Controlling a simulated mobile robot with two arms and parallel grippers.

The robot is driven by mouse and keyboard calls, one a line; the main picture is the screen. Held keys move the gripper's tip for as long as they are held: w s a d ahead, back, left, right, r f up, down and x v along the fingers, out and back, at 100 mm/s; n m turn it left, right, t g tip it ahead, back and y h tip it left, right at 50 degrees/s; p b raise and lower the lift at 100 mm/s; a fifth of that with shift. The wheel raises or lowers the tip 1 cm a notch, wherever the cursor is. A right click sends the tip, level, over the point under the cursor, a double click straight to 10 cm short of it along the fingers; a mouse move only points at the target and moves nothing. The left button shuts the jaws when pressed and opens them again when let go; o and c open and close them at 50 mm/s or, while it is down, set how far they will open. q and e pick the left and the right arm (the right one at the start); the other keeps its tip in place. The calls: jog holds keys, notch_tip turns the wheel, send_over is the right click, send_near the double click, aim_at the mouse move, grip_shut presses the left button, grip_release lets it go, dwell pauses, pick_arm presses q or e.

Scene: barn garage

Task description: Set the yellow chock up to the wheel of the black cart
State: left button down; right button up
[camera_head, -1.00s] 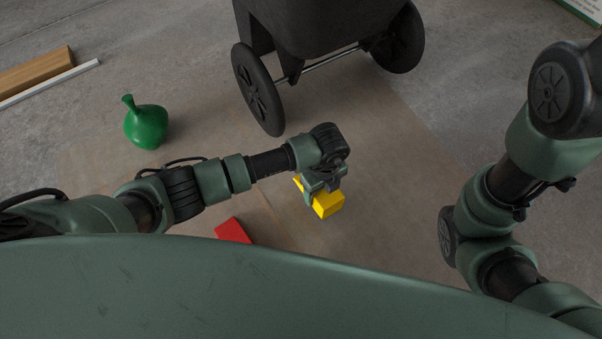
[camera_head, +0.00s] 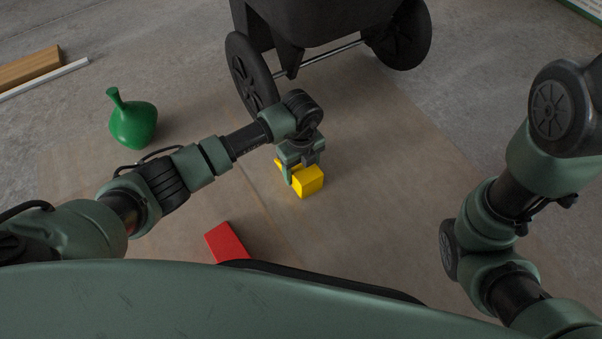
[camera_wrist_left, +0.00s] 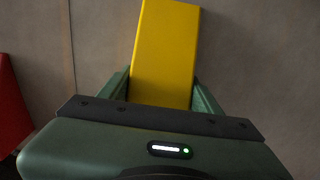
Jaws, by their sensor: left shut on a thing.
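The yellow chock (camera_head: 309,181) is held by my left gripper (camera_head: 292,172), which is shut on it. In the left wrist view the yellow chock (camera_wrist_left: 166,55) stands up between the two fingers of the left gripper (camera_wrist_left: 162,95). The black cart (camera_head: 315,18) is at the top of the head view. Its left wheel (camera_head: 250,74) is a short way beyond the gripper, apart from the chock; my left wrist covers part of the space between. Its right wheel (camera_head: 404,36) is farther off. My right arm shows at the right; its gripper is out of view.
A red block (camera_head: 226,242) lies on the brown mat (camera_head: 375,175) near my base, and shows in the left wrist view (camera_wrist_left: 12,105). A green vase (camera_head: 133,121) stands at the left. A wooden beam (camera_head: 30,67) and white strip lie farther left.

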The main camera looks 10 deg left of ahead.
aim_at(301, 166)
pick_arm(q)
jog(key=shift+r, duration=0.2)
jog(key=shift+f, duration=0.2)
jog(key=shift+c, duration=1.6)
grip_release()
notch_tip(301, 166, up, 12)
jog(key=p, duration=0.9)
jog(key=shift+p, duration=0.35)
jog(key=shift+r, duration=0.1)
